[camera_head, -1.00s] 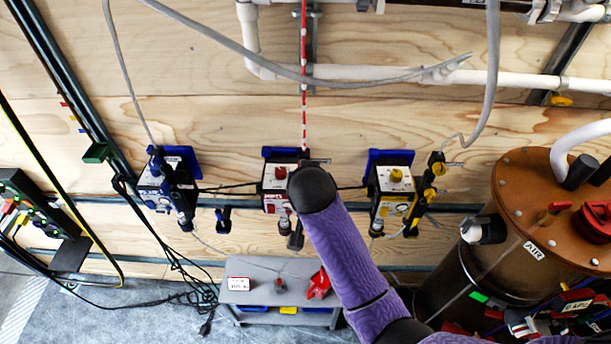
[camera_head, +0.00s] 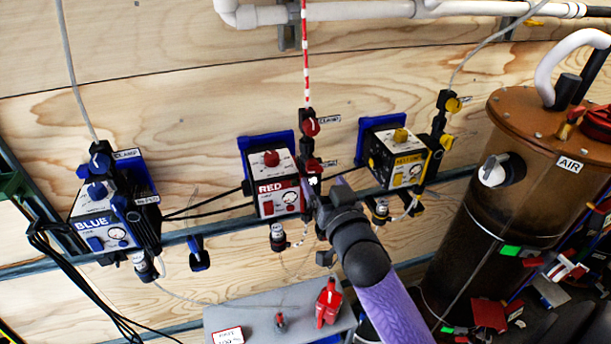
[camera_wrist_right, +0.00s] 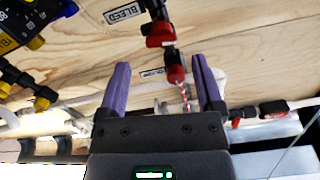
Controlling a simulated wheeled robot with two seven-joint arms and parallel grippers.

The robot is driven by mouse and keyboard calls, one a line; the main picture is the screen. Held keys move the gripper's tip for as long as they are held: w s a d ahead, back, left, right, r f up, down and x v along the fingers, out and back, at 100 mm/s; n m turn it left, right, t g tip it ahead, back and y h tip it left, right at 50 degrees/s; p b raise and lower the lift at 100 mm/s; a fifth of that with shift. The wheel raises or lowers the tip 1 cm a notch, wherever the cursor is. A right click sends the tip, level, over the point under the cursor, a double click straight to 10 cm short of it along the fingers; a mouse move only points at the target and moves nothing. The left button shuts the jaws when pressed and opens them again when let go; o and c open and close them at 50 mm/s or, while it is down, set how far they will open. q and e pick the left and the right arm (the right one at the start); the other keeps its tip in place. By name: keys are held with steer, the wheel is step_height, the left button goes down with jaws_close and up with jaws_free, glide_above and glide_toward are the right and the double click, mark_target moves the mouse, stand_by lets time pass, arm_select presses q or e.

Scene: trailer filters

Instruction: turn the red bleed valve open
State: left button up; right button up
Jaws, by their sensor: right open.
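The red bleed valve (camera_head: 312,166) is a small red handle on the black fitting at the right side of the RED filter box (camera_head: 278,198). In the right wrist view, the bleed valve (camera_wrist_right: 160,35) sits beside the BLEED label (camera_wrist_right: 123,15). The red clamp valve (camera_head: 311,127) is above it on the same line. My right gripper (camera_head: 325,184) is open and empty, just below the bleed valve in the head view. Its purple fingers (camera_wrist_right: 160,66) are spread in the wrist view, with the valve beyond their tips; contact does not show. My left gripper is not in view.
The BLUE box (camera_head: 90,226) is at the left and the YELLOW box (camera_head: 407,171) at the right, on the plywood wall. A brown AIR tank (camera_head: 525,190) stands farther right. A grey shelf (camera_head: 255,318) with a red part (camera_head: 328,303) is below.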

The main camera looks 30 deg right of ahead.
mark_target(314, 166)
steer(key=x, duration=0.5)
steer(key=shift+w+a, duration=0.1)
steer(key=shift+w, duration=0.45)
steer(key=c, duration=0.4)
jaws_close()
steer(key=shift+r+n+p, duration=0.15)
steer(key=shift+n+p, duration=0.25)
steer(key=shift+n, duration=0.6)
steer(key=shift+o, duration=1)
jaws_free()
steer(key=shift+o, duration=1)
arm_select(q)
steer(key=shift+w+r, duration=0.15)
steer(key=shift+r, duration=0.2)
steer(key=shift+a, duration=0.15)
